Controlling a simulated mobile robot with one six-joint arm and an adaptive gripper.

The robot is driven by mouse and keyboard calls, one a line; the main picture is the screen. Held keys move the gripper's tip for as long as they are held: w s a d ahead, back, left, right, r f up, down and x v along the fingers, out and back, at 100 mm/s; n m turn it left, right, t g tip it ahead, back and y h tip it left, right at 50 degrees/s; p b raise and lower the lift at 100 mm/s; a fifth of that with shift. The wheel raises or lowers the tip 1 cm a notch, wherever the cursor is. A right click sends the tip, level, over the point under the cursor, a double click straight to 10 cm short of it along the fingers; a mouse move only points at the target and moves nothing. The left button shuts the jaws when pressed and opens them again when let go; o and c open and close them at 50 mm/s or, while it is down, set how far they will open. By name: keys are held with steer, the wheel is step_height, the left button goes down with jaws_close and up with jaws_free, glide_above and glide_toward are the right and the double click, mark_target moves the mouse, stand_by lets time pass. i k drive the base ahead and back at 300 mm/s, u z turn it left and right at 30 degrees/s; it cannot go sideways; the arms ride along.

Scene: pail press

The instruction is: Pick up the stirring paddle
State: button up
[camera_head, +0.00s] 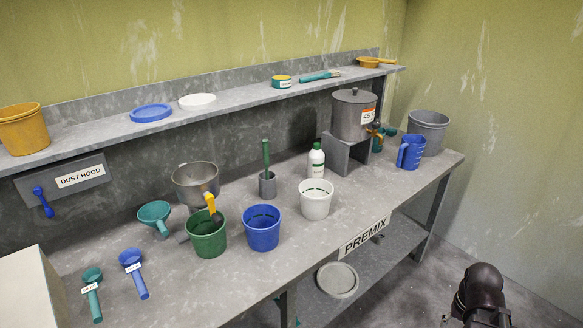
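A green upright tool (266,155) with a long handle stands in a small grey holder (267,186) on the bench, behind the blue pail. It looks like the stirring paddle, but its lower end is hidden in the holder, so I cannot be sure. A yellow-handled tool (211,204) with a dark lower part is at the rim of the green pail (207,240). A teal long-handled tool (318,77) lies on the upper shelf. A dark part of my arm shows at the lower right, away from the bench; my gripper's fingers are not visible.
The bench holds a blue pail (262,232), a white pail (316,203), a metal bowl (195,182), a teal funnel (155,215), scoops (133,270), a white bottle (316,162) and a lidded tank (353,115). The shelf (235,97) overhangs the back. The bench's right front is clear.

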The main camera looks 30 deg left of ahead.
mark_target(265, 142)
steer(key=z, duration=1.2)
steer(key=k, duration=0.75)
steer(key=u, duration=4.15)
steer(key=i, duration=0.15)
steer(key=z, duration=2.35)
